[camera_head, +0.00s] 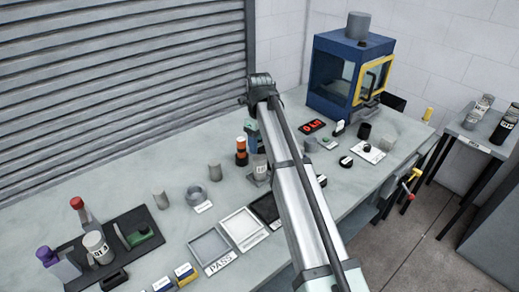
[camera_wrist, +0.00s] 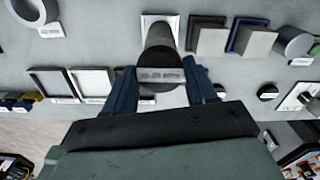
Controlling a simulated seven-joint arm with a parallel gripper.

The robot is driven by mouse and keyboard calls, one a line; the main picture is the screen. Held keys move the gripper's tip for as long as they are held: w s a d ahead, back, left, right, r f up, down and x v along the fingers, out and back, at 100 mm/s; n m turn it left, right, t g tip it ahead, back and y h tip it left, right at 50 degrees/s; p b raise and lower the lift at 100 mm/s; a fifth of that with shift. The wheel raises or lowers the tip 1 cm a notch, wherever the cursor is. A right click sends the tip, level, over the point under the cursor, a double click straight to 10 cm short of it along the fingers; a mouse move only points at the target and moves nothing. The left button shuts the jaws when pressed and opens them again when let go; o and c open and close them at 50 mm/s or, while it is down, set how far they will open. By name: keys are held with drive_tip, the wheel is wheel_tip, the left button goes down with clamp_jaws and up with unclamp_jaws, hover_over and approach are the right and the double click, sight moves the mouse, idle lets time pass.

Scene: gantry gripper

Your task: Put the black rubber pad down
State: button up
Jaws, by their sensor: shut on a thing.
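In the wrist view my gripper (camera_wrist: 161,84) has its two blue fingers on either side of a dark round cylinder (camera_wrist: 159,57) with a pale label. It is shut on this cylinder. A white square (camera_wrist: 146,20) shows on the bench behind the cylinder. In the head view my gripper (camera_head: 257,153) is partly hidden by my arm, low over the bench, with a pale-labelled cylinder (camera_head: 259,168) at its tips. I cannot tell whether the held cylinder is the black rubber pad, or whether it touches the bench.
An orange-and-black piece (camera_head: 241,152) stands close to the left. Square blocks (camera_wrist: 208,38) are beside the cylinder in the wrist view. A blue machine (camera_head: 330,75) stands at the back right.

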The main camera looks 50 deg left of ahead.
sight(260, 145)
drive_tip(key=shift+f, duration=1.6)
drive_tip(key=shift+f, duration=0.15)
drive_tip(key=o, duration=1.1)
drive_tip(key=shift+c, duration=0.2)
wheel_tip(260, 145, up, 12)
drive_tip(key=shift+r, duration=0.2)
